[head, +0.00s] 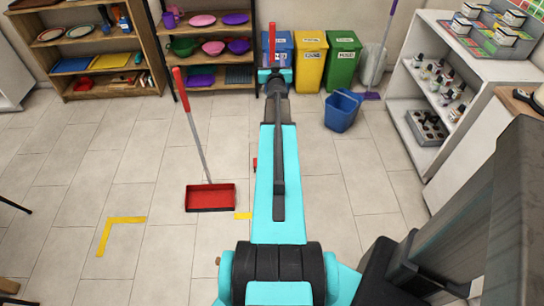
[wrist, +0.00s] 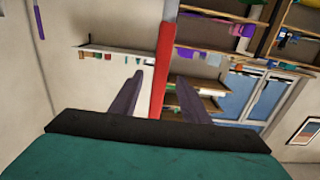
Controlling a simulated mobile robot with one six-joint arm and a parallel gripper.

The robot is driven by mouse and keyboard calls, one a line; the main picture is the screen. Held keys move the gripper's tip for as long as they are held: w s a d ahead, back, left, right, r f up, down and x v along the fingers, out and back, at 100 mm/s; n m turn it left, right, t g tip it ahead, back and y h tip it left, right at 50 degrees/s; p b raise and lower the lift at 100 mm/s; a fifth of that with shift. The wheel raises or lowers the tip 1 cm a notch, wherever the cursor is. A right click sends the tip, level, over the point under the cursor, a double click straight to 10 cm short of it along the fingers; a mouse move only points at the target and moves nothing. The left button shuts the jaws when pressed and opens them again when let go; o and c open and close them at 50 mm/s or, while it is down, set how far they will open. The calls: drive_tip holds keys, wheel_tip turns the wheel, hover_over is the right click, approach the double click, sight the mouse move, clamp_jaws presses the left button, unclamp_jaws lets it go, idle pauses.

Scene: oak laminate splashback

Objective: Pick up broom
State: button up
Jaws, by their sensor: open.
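A long-handled tool with a red grip and a grey pole, apparently the broom (wrist: 163,70), stands between the fingers of my gripper (wrist: 158,77) in the wrist view. My gripper is open, with one dark finger on each side of the red grip. I cannot tell whether either finger touches it. In the head view the red grip of the broom (head: 272,42) sticks up beyond my gripper (head: 275,76). Its lower part is hidden behind my arm; a small red piece shows at the arm's left edge.
A red long-handled dustpan (head: 210,197) stands to the left. Blue, yellow (head: 311,62) and green bins, a blue bucket (head: 342,110) and a purple long-handled tool (head: 388,40) are beyond. Shelves (head: 62,45) line the back left; a white shelf unit (head: 420,150) stands right.

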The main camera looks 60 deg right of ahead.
sight(272, 53)
drive_tip(key=shift+p+x, duration=0.5)
drive_tip(key=shift+x, duration=2.1)
drive_tip(key=shift+a, duration=0.1)
drive_tip(key=shift+c, duration=0.4)
clamp_jaws()
drive_tip(key=shift+r, duration=0.2)
